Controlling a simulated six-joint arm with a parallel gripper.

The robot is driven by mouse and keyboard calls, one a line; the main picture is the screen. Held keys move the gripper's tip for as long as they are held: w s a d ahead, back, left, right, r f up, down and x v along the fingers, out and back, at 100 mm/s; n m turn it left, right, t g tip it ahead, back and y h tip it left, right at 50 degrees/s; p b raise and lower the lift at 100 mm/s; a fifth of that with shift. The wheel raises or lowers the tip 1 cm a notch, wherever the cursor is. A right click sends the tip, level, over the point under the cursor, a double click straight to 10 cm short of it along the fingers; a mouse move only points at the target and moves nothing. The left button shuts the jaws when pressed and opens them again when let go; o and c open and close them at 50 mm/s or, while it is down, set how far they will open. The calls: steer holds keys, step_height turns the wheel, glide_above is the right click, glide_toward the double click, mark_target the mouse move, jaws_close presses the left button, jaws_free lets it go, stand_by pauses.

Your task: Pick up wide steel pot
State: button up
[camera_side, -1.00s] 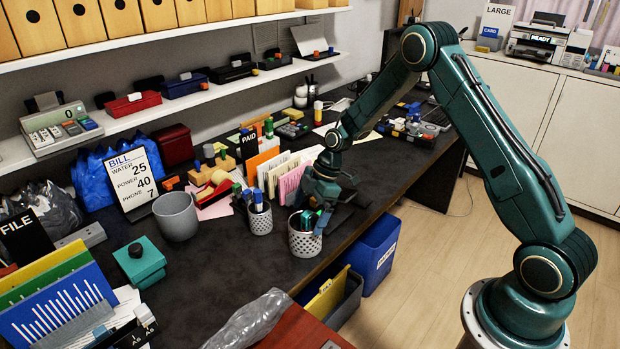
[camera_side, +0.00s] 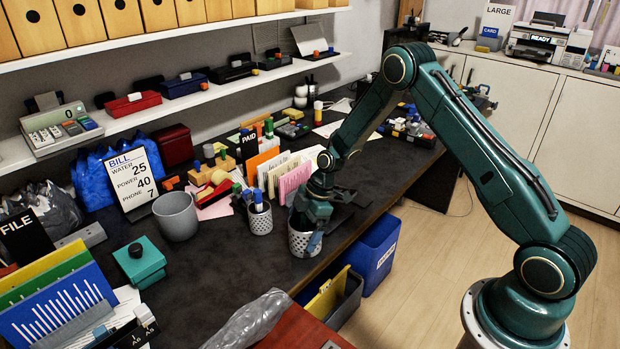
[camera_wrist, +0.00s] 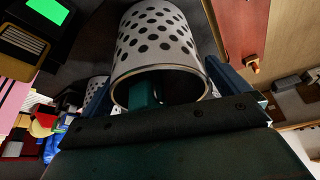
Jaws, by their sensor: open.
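The wide steel pot (camera_side: 302,242) is a pale metal cup with dark round holes, standing near the table's front edge. It also shows in the wrist view (camera_wrist: 155,40), with its rim toward me and a teal-green item (camera_wrist: 143,94) inside. My gripper (camera_side: 306,224) is at the pot's upper part, open. In the wrist view its blue fingers (camera_wrist: 160,84) lie on either side of the rim; I cannot tell whether they touch it. In the side view my gripper hides the pot's top and contents.
A second perforated pot (camera_side: 260,220) with blue-capped pens stands close on the left. Pink and white papers in a sorter (camera_side: 290,178) are just behind. A grey cup (camera_side: 176,216) stands farther left. A blue bin (camera_side: 371,254) is below the table edge.

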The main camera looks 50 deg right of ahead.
steer(key=shift+c, duration=0.4)
steer(key=shift+r, duration=0.1)
steer(key=c, duration=1.2)
steer(key=shift+o, duration=0.2)
step_height(320, 180, up, 20)
